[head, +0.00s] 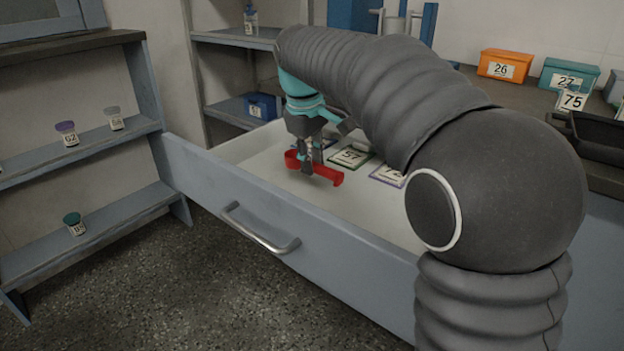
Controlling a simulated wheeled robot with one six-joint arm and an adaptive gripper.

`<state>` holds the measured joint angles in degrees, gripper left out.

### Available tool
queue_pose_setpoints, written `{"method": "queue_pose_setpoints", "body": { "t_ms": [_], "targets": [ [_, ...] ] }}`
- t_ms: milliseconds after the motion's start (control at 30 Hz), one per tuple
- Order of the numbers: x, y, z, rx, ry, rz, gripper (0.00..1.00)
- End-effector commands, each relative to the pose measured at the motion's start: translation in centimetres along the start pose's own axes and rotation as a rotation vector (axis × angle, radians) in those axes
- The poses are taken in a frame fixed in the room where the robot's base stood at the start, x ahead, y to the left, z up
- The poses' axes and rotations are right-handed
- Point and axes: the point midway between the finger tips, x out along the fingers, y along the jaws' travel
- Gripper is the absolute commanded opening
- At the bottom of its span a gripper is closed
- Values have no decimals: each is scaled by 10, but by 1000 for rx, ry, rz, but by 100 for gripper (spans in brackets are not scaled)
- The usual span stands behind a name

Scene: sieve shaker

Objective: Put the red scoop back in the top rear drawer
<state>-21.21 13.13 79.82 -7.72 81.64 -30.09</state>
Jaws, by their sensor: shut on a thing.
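The red scoop (326,174) is in my gripper (311,165), which is shut on it. My gripper points down, and the scoop lies roughly level between the fingers. Both are inside the outline of an open drawer (295,225), over its white floor. I cannot tell whether the scoop touches the drawer floor. The drawer has a blue-grey front with a metal handle (260,232). My arm hides the right part of the drawer.
Inside the drawer are numbered cards, one marked 57 (350,156). A shelf unit with small labelled jars (67,133) stands at the left. Behind, a counter holds an orange box (504,66), a teal box (568,76) and a black tray (600,138).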

Motion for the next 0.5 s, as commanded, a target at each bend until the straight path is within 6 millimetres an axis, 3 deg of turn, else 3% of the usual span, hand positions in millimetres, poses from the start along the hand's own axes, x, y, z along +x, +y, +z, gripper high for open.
{"method": "queue_pose_setpoints", "body": {
  "t_ms": [300, 500],
  "targets": [
    [35, -6, 1, 0, -1, 0, 0],
    [37, -6, 1, 0, 1, 1, 0]
  ]
}}
